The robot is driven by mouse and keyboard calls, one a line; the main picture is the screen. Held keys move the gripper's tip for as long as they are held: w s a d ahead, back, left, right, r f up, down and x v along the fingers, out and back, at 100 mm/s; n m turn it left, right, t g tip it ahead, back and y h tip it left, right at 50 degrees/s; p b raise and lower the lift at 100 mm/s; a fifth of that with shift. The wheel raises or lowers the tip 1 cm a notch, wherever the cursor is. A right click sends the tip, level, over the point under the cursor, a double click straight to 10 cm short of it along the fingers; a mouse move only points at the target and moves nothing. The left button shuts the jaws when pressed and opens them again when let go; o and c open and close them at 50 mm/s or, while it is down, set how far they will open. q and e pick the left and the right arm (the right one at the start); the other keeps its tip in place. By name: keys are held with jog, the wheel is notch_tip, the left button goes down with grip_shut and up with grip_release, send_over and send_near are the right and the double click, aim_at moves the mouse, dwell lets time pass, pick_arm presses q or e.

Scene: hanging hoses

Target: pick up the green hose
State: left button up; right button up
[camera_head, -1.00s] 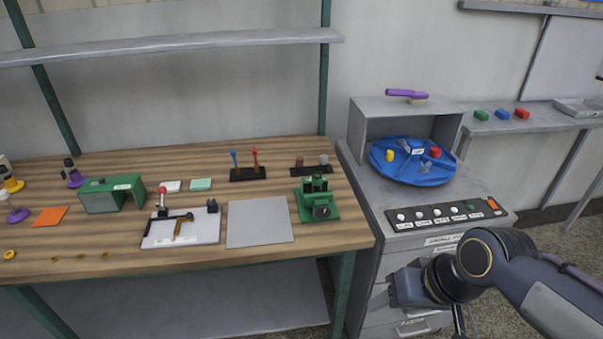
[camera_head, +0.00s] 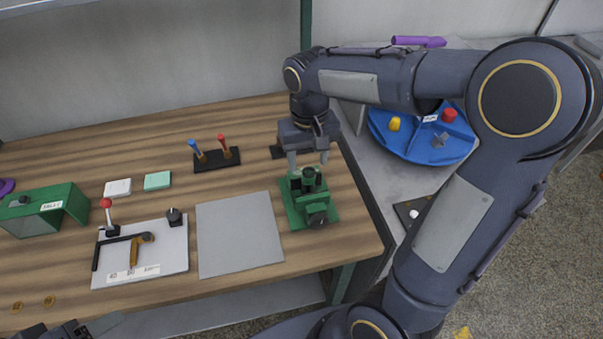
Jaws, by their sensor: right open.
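I cannot make out a green hose in the head view. A green fixture (camera_head: 322,211) with dark upright cylinders on top stands near the right end of the wooden workbench. My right gripper (camera_head: 308,165) points down just above and behind this fixture, with its two fingers apart and nothing seen between them. I cannot tell whether the fingers touch the fixture. A dark part of what looks like my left gripper (camera_head: 66,331) shows at the bottom left edge, and its fingers cannot be made out.
A grey plate (camera_head: 240,235) and a white board with levers (camera_head: 175,262) lie left of the fixture. A black holder (camera_head: 216,160) carries a blue and a red stick. A green box (camera_head: 35,222) stands at left. A blue round tray (camera_head: 390,143) is partly behind my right arm.

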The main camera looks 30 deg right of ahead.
aim_at(309, 177)
notch_tip(309, 177, down, 2)
jog(key=shift+s, duration=0.15)
notch_tip(309, 177, down, 5)
jog(key=shift+d+r, duration=0.1)
jog(key=shift+r, duration=0.1)
jog(key=c, duration=1.1)
